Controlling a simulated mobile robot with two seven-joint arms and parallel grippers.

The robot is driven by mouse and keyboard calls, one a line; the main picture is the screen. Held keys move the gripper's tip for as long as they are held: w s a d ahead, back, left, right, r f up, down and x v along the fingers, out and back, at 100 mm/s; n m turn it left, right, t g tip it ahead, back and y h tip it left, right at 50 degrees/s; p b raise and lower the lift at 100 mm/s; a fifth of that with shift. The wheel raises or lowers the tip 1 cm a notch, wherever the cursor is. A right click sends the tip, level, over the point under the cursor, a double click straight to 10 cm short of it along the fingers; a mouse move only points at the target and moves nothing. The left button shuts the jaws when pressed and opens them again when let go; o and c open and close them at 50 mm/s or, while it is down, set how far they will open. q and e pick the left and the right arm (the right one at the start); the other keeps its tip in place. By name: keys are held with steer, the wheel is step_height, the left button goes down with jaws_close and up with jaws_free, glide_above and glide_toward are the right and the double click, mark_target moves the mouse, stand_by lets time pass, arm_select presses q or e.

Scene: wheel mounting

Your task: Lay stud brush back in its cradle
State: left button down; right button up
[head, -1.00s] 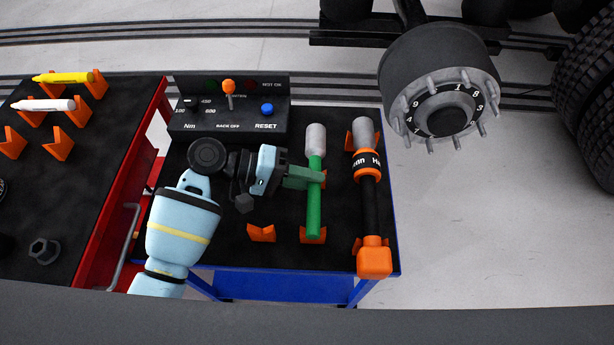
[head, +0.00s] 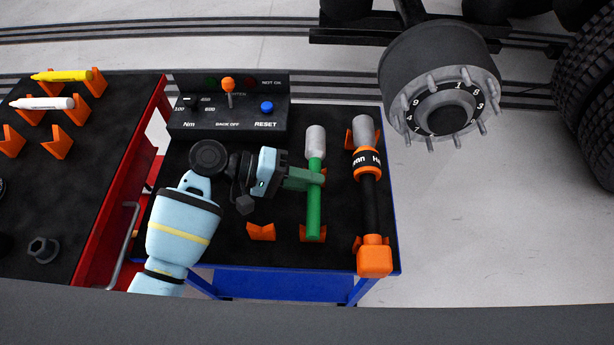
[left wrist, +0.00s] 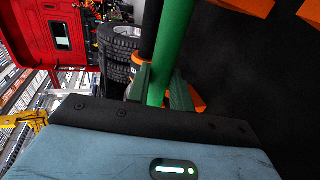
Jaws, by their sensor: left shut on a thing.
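The stud brush (head: 314,212) has a green handle and a grey cylindrical head at its far end. It lies along the blue cart's black top, over an orange cradle (head: 306,233) at its near end. Another orange cradle part shows at its right, near the gripper. My left gripper (head: 316,179) comes from the left and is shut on the green handle. In the left wrist view the handle (left wrist: 174,40) passes between the two green fingers. I cannot tell whether the brush rests fully in the cradle. My right gripper is in neither view.
A black and orange torque tool (head: 369,205) lies in cradles just right of the brush. An empty orange cradle (head: 261,232) stands left of it. A control box (head: 229,110) stands at the back. The wheel hub (head: 443,90) is at the upper right.

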arm_select(q)
steer(key=shift+f, duration=0.4)
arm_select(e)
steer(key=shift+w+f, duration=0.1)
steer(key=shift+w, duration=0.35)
arm_select(q)
steer(key=shift+f+b, duration=0.45)
steer(key=shift+f, duration=0.15)
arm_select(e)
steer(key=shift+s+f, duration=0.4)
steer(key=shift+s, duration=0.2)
arm_select(q)
steer(key=c, duration=1.2)
jaws_free()
steer(key=shift+o, duration=0.2)
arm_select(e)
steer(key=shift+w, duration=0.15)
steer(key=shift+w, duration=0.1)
